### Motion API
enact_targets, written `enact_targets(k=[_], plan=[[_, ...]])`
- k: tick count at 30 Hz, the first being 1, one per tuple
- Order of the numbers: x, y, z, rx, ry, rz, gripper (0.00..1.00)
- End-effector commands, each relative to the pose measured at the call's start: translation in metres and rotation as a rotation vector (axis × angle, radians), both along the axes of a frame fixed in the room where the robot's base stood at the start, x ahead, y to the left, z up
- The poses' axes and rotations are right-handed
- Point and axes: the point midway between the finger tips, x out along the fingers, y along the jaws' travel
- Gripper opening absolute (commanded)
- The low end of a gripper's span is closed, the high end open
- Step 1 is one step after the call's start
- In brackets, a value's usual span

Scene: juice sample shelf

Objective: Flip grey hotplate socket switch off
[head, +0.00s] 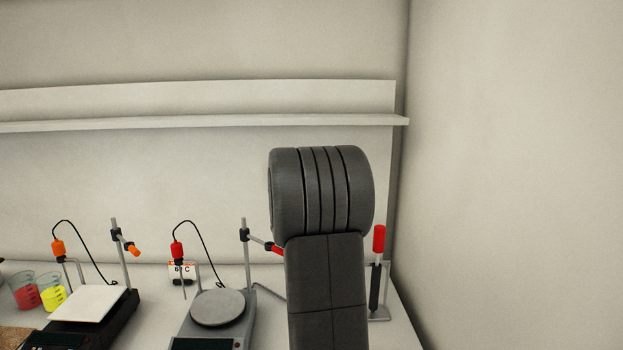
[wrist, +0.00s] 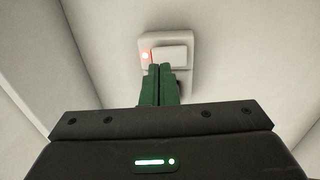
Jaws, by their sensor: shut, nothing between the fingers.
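In the wrist view a pale socket switch (wrist: 172,53) sits on the wall, with a red light (wrist: 145,56) glowing at its left side. My gripper (wrist: 161,68) has its green fingers shut together with nothing between them. The fingertips overlap the lower edge of the switch in the picture; I cannot tell whether they touch it. The grey hotplate (head: 217,308) with a round top stands on the bench in the head view. My arm hides the part of the wall behind it there, and the gripper and switch do not show in that view.
A second hotplate with a square white top (head: 88,303) stands to the left, near beakers of red (head: 27,297) and yellow (head: 53,297) liquid. A red-handled tool (head: 378,240) stands at right near the side wall. A shelf (head: 200,123) runs above the bench.

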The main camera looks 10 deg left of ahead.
Motion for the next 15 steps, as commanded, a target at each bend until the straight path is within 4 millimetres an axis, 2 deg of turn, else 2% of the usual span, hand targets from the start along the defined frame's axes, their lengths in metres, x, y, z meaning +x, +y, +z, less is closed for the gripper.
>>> enact_targets(k=[6, 15], plan=[[0.026, 0.005, 0.005, 0.000, 0.000, 0.000, 0.00], [0.034, 0.007, 0.005, 0.001, 0.000, 0.000, 0.00]])
